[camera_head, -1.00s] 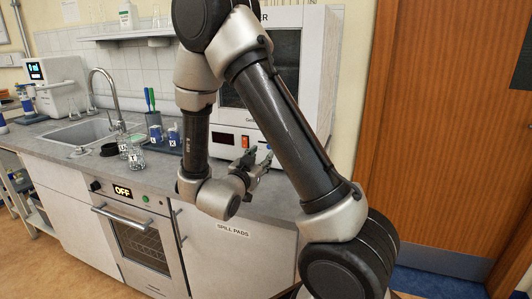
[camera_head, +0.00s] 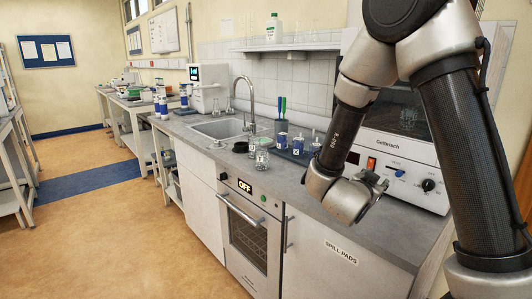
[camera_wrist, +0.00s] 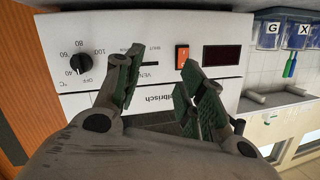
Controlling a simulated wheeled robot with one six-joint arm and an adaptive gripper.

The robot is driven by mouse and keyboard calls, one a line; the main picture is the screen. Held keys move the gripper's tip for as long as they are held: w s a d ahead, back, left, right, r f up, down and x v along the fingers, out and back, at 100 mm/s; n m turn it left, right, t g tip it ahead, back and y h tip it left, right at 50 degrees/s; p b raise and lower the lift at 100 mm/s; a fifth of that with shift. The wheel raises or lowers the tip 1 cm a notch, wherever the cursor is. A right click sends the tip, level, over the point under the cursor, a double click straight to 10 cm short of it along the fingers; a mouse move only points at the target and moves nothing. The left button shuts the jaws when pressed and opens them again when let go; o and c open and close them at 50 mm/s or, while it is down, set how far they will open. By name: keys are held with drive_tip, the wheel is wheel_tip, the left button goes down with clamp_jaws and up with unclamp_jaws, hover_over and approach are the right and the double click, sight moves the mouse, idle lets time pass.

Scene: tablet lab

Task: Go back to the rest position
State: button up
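My gripper (camera_head: 372,181) is at the right of the head view, above the grey counter and in front of the white Gelbrisch cabinet (camera_head: 396,174). In the wrist view my gripper (camera_wrist: 160,80) has its two green-padded fingers apart, with nothing between them. The cabinet's front panel (camera_wrist: 100,100) lies beyond the fingers and appears upside down, with a black knob (camera_wrist: 81,64), an orange-red switch (camera_wrist: 182,58) and a dark display (camera_wrist: 222,55).
The counter (camera_head: 375,225) holds glass jars (camera_head: 261,158), blue-labelled containers (camera_head: 298,145) and a sink (camera_head: 222,128). An oven (camera_head: 247,235) marked OFF and a SPILL PADS cupboard (camera_head: 325,262) are below. Open floor (camera_head: 120,225) lies to the left.

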drive_tip(key=w+a+r+n+y, duration=0.1)
drive_tip(key=a+r+n+y, duration=0.4)
drive_tip(key=y, duration=0.4)
drive_tip(key=s+a+r+n+g+y, duration=0.2)
drive_tip(key=s+r+n+y, duration=0.15)
drive_tip(key=s, duration=0.25)
drive_tip(key=s+d+r+n+g+h, duration=0.1)
drive_tip(key=s+d, duration=0.3)
drive_tip(key=s, duration=0.6)
drive_tip(key=s+d+r+n+g+h, duration=0.1)
drive_tip(key=s+d+g, duration=0.3)
drive_tip(key=s, duration=0.7)
drive_tip(key=shift+r+n, duration=0.2)
drive_tip(key=shift+n, duration=0.45)
drive_tip(key=shift+d, duration=0.1)
